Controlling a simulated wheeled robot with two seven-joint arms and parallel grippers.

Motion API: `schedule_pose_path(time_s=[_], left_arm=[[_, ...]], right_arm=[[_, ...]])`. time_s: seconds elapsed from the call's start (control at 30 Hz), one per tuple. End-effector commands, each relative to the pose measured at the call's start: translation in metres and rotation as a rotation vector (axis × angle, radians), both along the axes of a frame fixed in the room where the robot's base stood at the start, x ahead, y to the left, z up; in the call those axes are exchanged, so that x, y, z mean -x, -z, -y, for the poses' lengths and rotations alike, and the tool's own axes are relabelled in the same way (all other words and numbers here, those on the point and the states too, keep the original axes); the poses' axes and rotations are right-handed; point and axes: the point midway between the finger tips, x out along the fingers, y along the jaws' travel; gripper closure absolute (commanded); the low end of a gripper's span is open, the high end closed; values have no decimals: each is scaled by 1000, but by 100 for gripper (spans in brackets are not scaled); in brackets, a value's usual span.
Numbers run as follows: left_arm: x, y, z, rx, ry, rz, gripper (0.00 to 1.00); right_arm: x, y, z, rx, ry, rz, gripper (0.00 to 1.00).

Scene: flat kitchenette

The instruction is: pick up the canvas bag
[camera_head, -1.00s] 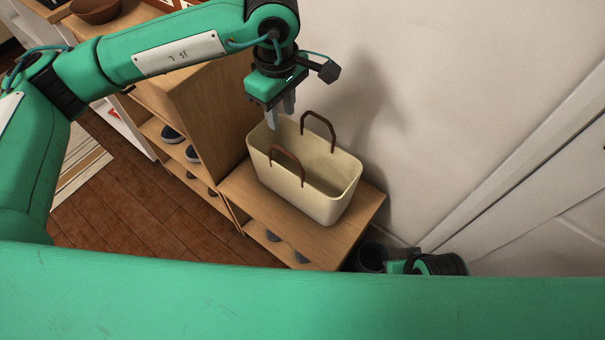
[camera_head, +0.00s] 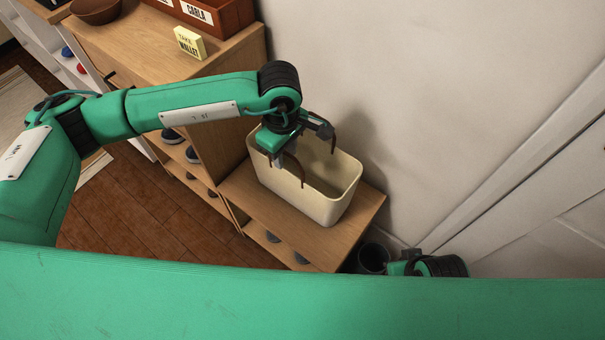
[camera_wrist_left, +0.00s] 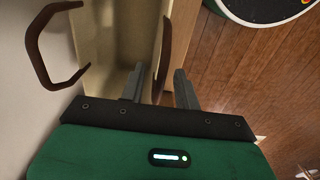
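The cream canvas bag (camera_head: 318,205) stands upright on a low wooden bench, with two brown handles. My left gripper (camera_head: 283,162) is over the bag's near left side, pointing down, fingers apart. In the left wrist view, the near handle (camera_wrist_left: 166,45) reaches between the open fingertips (camera_wrist_left: 158,82), with gaps visible beside it. The other handle (camera_wrist_left: 42,50) stands off to the left there. The arm hides part of the bag's left end in the head view. Part of my right arm shows low on the right; its fingers cannot be made out.
The bench (camera_head: 285,230) holds shoes beneath and abuts a taller wooden cabinet (camera_head: 190,60). On the cabinet are a yellow note block (camera_head: 190,43), a brown bowl (camera_head: 96,10) and a labelled box (camera_head: 215,14). The wall is close behind the bag. A dark round container (camera_head: 373,258) stands right of the bench.

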Motion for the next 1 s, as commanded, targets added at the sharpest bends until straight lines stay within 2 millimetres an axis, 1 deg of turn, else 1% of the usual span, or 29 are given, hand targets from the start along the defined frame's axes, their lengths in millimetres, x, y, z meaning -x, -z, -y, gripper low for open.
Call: schedule_pose_path(time_s=[0.07,0.23,0.4,1.0], left_arm=[[0,4,0,-1,0,-1,68],[0,4,0,0,0,0,68],[0,4,0,0,0,0,100],[0,3,0,1,-1,1,100]], right_arm=[[0,0,0,0,0,0,100],[0,0,0,0,0,0,100],[0,0,0,0,0,0,100],[-1,0,0,0,0,1,100]])
